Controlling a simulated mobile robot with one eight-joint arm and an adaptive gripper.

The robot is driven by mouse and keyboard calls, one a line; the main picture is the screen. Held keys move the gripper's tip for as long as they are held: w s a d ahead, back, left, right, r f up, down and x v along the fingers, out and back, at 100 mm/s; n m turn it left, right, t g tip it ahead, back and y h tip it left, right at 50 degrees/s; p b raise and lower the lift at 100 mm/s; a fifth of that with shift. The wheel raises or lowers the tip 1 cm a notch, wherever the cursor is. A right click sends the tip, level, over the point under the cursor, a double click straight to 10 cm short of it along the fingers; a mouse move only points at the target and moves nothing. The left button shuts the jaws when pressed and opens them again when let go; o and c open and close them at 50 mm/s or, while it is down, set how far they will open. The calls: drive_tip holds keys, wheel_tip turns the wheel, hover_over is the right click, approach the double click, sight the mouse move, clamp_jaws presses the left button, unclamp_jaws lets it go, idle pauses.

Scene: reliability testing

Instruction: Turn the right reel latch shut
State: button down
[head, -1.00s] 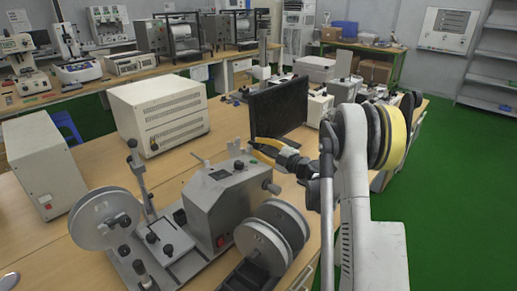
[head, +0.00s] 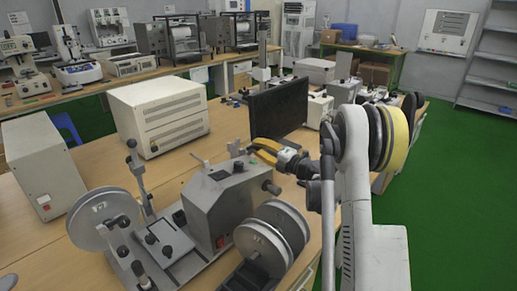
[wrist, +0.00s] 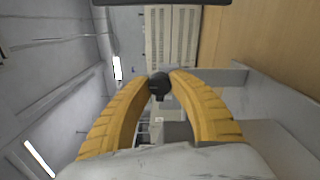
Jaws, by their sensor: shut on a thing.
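The grey reel machine (head: 215,200) stands on the bench in the head view, with the right reel (head: 268,240) at its lower right. My gripper (head: 254,146) has yellow fingers and is above the machine's top, near a black knob on a short lever (head: 234,148). In the wrist view my gripper (wrist: 160,76) is shut, its fingertips on a small dark round knob (wrist: 159,87). I cannot tell for sure whether this knob is the right reel latch. Its lower part is hidden by the fingers and palm.
The left reel (head: 103,218) and several upright posts stand on the machine's left. A black monitor (head: 278,110) is close behind my gripper. A beige cabinet (head: 160,115) and a grey box (head: 42,165) stand farther back. Bare bench (head: 75,255) shows at the front left.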

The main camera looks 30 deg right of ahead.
idle(0.5)
drive_tip(key=c, duration=1.2)
unclamp_jaws()
drive_tip(key=shift+o, duration=0.2)
drive_tip(key=v, duration=1.2)
